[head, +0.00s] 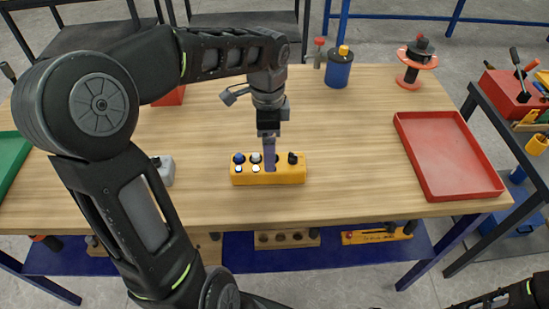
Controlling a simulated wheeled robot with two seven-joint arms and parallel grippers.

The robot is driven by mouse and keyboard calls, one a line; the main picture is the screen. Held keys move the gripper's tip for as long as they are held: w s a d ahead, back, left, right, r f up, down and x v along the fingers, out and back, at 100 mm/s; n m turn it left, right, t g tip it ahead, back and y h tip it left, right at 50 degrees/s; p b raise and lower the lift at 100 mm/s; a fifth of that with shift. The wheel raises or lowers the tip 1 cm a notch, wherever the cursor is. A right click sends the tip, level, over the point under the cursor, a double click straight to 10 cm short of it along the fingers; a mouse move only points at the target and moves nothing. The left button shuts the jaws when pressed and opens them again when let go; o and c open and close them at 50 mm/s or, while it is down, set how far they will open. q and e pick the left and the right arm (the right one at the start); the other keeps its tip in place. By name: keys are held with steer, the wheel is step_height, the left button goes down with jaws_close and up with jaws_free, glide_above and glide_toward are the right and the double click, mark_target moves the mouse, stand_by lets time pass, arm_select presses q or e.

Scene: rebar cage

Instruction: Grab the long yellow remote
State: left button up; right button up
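The long yellow remote (290,177) lies crosswise on the wooden table, near the middle of its front half. Blue, white and black knobs or buttons stand on its top. My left gripper (269,164) points straight down over the remote. Its purple-grey fingers overlap the remote's middle and hide part of it. The fingers are seen nearly edge-on, so their gap and any contact cannot be made out. A piece of my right arm shows at the lower right corner; its gripper is outside the view.
A red tray (478,194) lies on the table's right, a green tray (10,160) at the left edge. A grey-white object (165,170) is left of the remote. A blue container (339,69) and red spool (413,72) stand behind. Table between remote and red tray is clear.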

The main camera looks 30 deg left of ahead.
mark_target(247, 172)
arm_select(q)
steer(key=shift+w+a+r, duration=0.1)
steer(key=shift+w+a, duration=0.05)
steer(key=shift+a, duration=0.05)
steer(key=shift+d+r, duration=0.15)
steer(key=shift+f, duration=1.35)
steer(key=shift+f+p, duration=0.6)
steer(key=shift+f, duration=2.05)
steer(key=c, duration=2)
